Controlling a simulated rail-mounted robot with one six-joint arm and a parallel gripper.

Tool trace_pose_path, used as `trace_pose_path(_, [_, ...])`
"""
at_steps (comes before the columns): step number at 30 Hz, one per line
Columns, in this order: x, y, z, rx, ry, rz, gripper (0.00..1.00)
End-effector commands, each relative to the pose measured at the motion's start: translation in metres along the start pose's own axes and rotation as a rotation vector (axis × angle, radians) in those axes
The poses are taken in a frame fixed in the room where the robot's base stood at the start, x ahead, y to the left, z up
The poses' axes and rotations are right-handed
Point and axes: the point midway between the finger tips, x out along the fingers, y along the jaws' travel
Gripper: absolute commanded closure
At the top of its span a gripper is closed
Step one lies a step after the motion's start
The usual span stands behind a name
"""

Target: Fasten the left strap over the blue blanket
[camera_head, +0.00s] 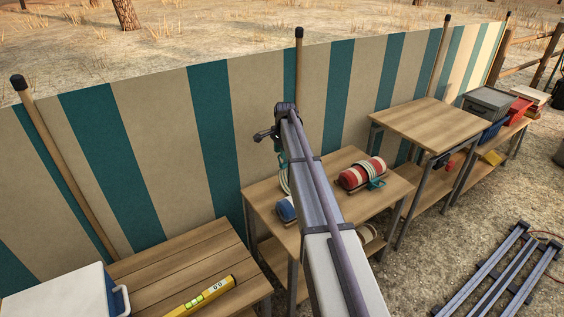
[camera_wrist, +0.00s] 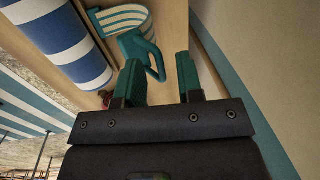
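In the wrist view my gripper (camera_wrist: 158,63) has its two green fingers apart. A teal buckle-like piece with an open loop (camera_wrist: 137,45) lies just beyond the fingertips, its loop edge near the gap; I cannot tell whether it touches a finger. A teal-and-white striped strap (camera_wrist: 124,18) curves beside this piece. The blue blanket (camera_wrist: 68,42), a roll with blue and white stripes, lies to the left of the fingers. In the head view the blue blanket (camera_head: 285,210) is mostly hidden behind my arm, with a pale strap loop (camera_head: 284,181) above it.
A red-and-cream rolled blanket (camera_head: 353,176) with a teal buckle (camera_head: 377,184) lies on the same wooden table (camera_head: 397,188), to the right. A striped cloth wall (camera_head: 165,130) stands close behind. A yellow level (camera_head: 205,297) and a white box (camera_head: 60,295) are at front left.

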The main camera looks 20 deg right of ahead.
Motion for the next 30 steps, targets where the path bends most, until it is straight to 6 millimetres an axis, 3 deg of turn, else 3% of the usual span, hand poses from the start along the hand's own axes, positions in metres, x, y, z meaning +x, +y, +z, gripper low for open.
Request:
trace_pose_path(7, [0.0, -0.0002, 0.0001, 0.0, 0.0, 0.0, 0.67])
trace_pose_path(18, [0.0001, -0.0003, 0.0001, -0.001, 0.0, 0.0, 1.0])
trace_pose_path(30, [0.0001, -0.0006, 0.0004, 0.0, 0.0, -0.002, 1.0])
